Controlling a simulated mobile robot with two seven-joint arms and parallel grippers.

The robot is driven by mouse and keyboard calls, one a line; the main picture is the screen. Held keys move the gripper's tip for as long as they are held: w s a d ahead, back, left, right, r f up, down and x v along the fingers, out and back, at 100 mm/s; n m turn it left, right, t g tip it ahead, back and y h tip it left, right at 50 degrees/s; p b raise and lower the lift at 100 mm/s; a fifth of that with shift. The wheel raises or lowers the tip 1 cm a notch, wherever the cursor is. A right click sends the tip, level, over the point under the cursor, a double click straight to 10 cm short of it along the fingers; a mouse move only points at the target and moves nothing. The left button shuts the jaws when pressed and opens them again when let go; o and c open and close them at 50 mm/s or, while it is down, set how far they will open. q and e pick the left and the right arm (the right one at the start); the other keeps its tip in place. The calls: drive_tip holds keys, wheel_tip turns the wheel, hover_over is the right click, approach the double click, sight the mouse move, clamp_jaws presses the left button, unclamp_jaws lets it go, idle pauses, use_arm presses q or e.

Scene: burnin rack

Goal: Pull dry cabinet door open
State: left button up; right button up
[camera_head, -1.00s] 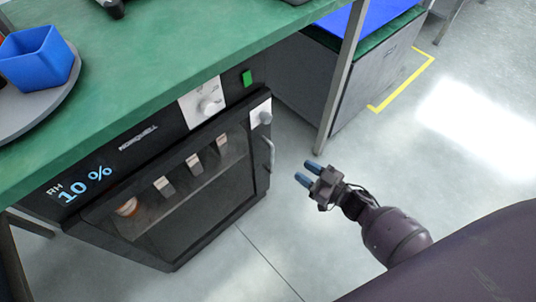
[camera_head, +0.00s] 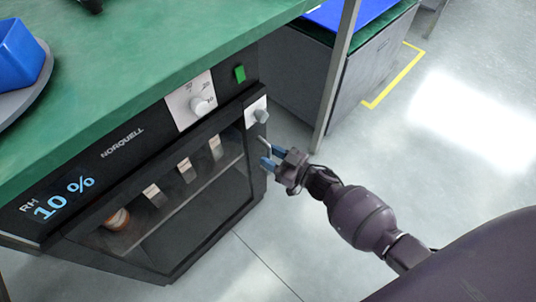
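The dry cabinet (camera_head: 95,150) stands under the green table, with an "RH 10 %" display on its front. Its dark-framed glass door (camera_head: 205,215) looks shut. Several small items show on a shelf behind the glass. A slim metal handle (camera_head: 265,147) is at the door's right edge. My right gripper (camera_head: 272,157) has its two blue fingers apart, with the fingertips at the handle. I cannot tell whether they touch it or how much of it lies between them. My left gripper is not in view.
The green table (camera_head: 140,60) overhangs the cabinet, with a blue bin (camera_head: 18,60) on a grey round plate at left. A metal table leg (camera_head: 335,85) stands close behind my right gripper. The grey floor (camera_head: 300,240) before the door is clear.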

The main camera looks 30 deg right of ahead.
drive_tip(key=shift+w+a, duration=0.25)
drive_tip(key=shift+w, duration=0.15)
clamp_jaws()
drive_tip(key=shift+s, duration=0.1)
